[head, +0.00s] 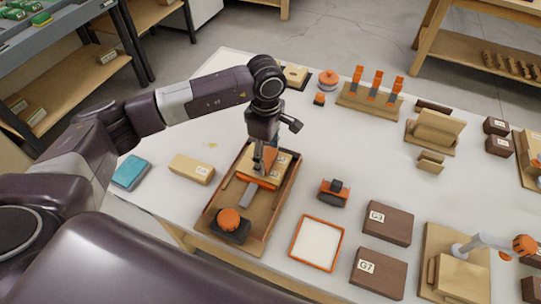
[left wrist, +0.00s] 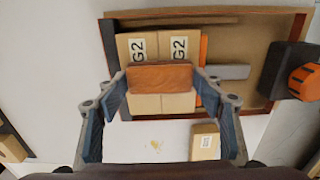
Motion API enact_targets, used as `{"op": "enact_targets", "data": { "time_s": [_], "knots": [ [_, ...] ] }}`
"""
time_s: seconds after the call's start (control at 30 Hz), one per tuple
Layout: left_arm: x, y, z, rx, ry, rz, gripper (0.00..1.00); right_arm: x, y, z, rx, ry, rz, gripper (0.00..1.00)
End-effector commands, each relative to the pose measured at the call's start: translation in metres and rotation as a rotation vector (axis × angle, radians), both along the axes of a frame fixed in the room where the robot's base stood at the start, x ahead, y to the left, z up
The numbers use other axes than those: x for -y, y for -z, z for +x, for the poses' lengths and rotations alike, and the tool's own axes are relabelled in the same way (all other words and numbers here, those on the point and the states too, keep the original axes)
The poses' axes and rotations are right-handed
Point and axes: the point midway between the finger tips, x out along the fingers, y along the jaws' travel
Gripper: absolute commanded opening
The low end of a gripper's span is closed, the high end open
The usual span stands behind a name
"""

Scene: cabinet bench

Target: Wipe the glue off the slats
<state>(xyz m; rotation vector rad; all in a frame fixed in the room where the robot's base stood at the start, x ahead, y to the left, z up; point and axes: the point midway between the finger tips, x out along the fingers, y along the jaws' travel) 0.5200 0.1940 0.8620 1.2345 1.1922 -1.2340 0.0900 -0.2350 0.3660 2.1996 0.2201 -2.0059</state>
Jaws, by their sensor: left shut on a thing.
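Two light wooden slats labelled G2 (left wrist: 137,50) lie side by side in a brown wooden tray (head: 290,195); they also show in the head view (head: 281,160). An orange clamp part (left wrist: 203,68) runs along one side of them, with a grey bar (head: 246,195) and a dark-and-orange knob (head: 229,219) beyond. My left gripper (head: 265,160) is shut on an orange-brown block (left wrist: 160,77), over the slats. I cannot tell whether the block touches them. The block and gripper hide part of the slats. No glue is clear on their visible parts. My right gripper is not in view.
A yellowish smear (head: 211,145) is on the white bench, near a labelled wooden block (head: 191,169) and a teal box (head: 131,172). Right of the tray are an orange-framed pad (head: 317,243), a dark-orange tool (head: 334,192) and dark blocks (head: 388,223).

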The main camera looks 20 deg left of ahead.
Motion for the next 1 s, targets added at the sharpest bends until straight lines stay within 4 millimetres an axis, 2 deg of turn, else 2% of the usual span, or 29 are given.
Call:
{"op": "enact_targets", "data": {
  "time_s": [1.0],
  "knots": [
    [-0.042,0.002,0.001,0.0,0.0,0.0,0.42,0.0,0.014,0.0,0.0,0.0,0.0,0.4]
  ]
}}
